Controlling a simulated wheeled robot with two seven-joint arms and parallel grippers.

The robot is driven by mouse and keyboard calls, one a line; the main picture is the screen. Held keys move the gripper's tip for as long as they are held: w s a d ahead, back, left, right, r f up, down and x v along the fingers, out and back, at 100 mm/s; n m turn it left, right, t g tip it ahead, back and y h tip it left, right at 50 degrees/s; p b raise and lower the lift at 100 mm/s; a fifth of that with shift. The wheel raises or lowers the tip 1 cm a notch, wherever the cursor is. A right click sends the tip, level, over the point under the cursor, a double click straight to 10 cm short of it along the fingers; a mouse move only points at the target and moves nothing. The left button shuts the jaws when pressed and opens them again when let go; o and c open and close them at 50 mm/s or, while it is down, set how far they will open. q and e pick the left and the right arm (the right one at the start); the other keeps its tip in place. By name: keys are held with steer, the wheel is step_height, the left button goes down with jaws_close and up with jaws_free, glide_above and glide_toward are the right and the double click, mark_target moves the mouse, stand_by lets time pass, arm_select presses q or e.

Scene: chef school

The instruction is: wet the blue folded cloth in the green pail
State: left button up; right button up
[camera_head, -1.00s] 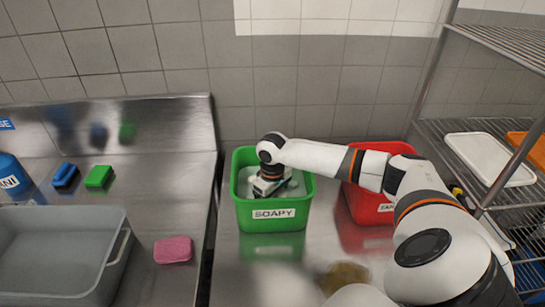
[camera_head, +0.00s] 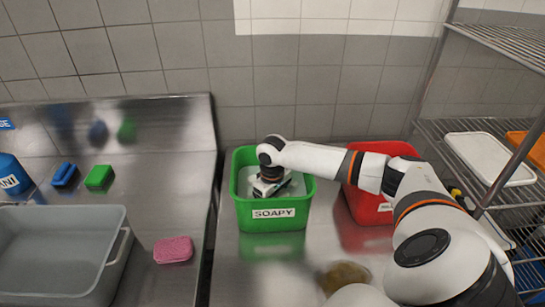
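The green pail (camera_head: 271,214), labelled SOAPY, stands on the steel counter with greyish liquid inside. My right gripper (camera_head: 270,192) points down into the pail, its lower end inside the rim. Its fingertips are hidden, so I cannot tell whether it is open, shut or holding something. I see no clear blue folded cloth; any cloth at the fingertips is hidden. A small blue block (camera_head: 65,175) lies on the left counter, and I cannot tell if it is cloth or sponge. My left gripper is not in view.
A red pail (camera_head: 370,206) stands right of the green one, partly behind my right arm. A grey basin (camera_head: 62,250), a pink sponge (camera_head: 173,250) and a green block (camera_head: 99,177) are on the left. A wire shelf (camera_head: 490,165) stands at right. A brown round thing (camera_head: 345,276) lies in front.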

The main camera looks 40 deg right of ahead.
steer(key=shift+s+a+f+p, duration=0.1)
steer(key=shift+s+f+p, duration=0.05)
steer(key=shift+p, duration=0.35)
stand_by(1.8)
step_height(320, 180, up, 7)
steer(key=p, duration=0.8)
stand_by(0.9)
